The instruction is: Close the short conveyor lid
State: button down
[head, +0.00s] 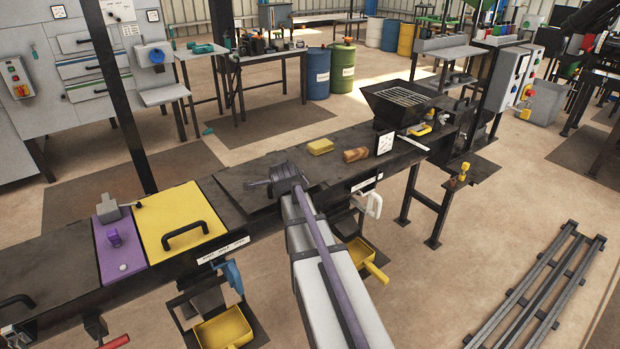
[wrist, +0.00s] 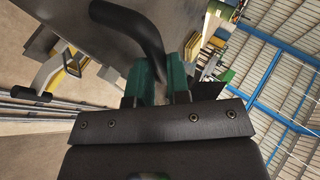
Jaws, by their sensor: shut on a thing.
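My gripper (head: 278,178) is over the middle of the long dark conveyor in the head view, and my own wrist hides part of it there. In the wrist view its two teal fingers (wrist: 162,78) are shut on a black curved handle (wrist: 142,28). The handle stands on a dark flat panel (wrist: 100,25), which looks like the short conveyor lid. In the head view a dark panel (head: 232,203) lies just left of my gripper, but its tilt and its edge under my arm are hard to tell.
A yellow lid (head: 160,212) with a black handle and a purple panel (head: 112,245) are to the left. A yellow block (head: 320,146) and a brown piece (head: 355,155) lie on the conveyor to the right, before a black hopper (head: 402,102). Yellow trays (head: 225,328) hang below.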

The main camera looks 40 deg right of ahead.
jog(key=f+b, duration=0.1)
jog(key=f, duration=0.2)
jog(key=shift+s+b, duration=0.3)
jog(key=shift+b, duration=0.1)
jog(key=shift+r, duration=0.25)
jog(key=c, duration=1.1)
grip_release()
jog(key=shift+p, duration=0.3)
jog(key=p+v, duration=0.6)
jog(key=v, duration=0.4)
jog(key=shift+s+r, duration=0.25)
jog(key=shift+s, duration=0.1)
jog(key=shift+a, duration=0.15)
